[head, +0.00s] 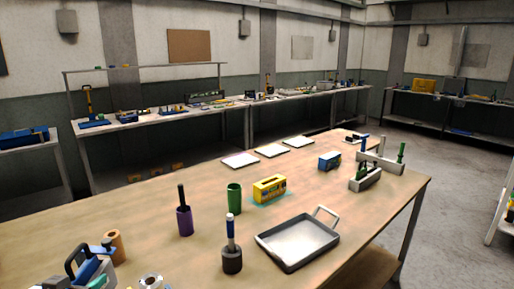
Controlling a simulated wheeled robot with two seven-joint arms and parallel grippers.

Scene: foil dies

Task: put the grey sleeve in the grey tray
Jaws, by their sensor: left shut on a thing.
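My left gripper (107,244) is at the lower left, well left of the grey sleeve. It is shut at an orange-brown sleeve (116,247); the gripper covers part of that sleeve. My right gripper is not in view.
A purple sleeve (185,222) with a dark rod and a green sleeve (234,199) stand behind the grey sleeve. A yellow box (269,188), a blue box (329,161) and a grey rack (366,179) stand farther back. A silver roll (151,282) is at the near edge.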

